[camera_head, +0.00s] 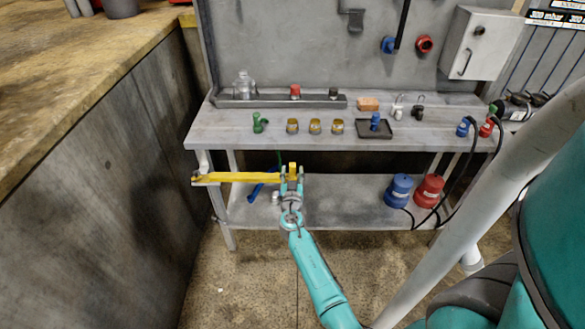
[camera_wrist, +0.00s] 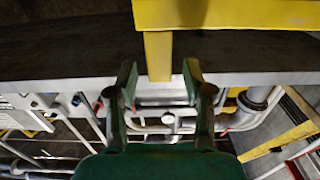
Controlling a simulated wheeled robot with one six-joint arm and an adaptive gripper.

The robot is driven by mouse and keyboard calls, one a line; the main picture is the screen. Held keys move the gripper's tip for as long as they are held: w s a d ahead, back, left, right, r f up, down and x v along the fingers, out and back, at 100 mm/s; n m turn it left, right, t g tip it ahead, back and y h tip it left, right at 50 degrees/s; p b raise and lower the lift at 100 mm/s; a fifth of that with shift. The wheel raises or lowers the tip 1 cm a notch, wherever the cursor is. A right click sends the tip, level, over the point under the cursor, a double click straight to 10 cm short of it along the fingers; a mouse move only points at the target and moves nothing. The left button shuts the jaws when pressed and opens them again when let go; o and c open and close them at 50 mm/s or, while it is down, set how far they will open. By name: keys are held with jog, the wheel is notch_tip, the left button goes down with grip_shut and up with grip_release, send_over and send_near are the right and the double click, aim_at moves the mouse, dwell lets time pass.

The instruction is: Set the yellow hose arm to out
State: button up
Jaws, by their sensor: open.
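The yellow hose arm (camera_head: 235,177) runs left to right along the front of the grey workbench, just below the tabletop edge. Its left end meets a bracket by the bench's left leg. My gripper (camera_head: 291,183) is at its right end, where a short yellow upright piece shows. In the wrist view, the yellow arm (camera_wrist: 235,14) fills the top. A yellow post (camera_wrist: 158,57) from it stands between the two fingers of my gripper (camera_wrist: 160,84). The fingers are open, with a gap on both sides of the post.
The workbench top (camera_head: 215,130) holds a green fitting (camera_head: 260,123), several brass fittings and a dark tray (camera_head: 361,131). Blue (camera_head: 398,191) and red (camera_head: 430,191) canisters stand on the lower shelf. A wooden-topped counter (camera_head: 85,50) bounds the left. Floor in front is clear.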

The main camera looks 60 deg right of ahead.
jog(key=shift+x, duration=1.35)
grip_shut()
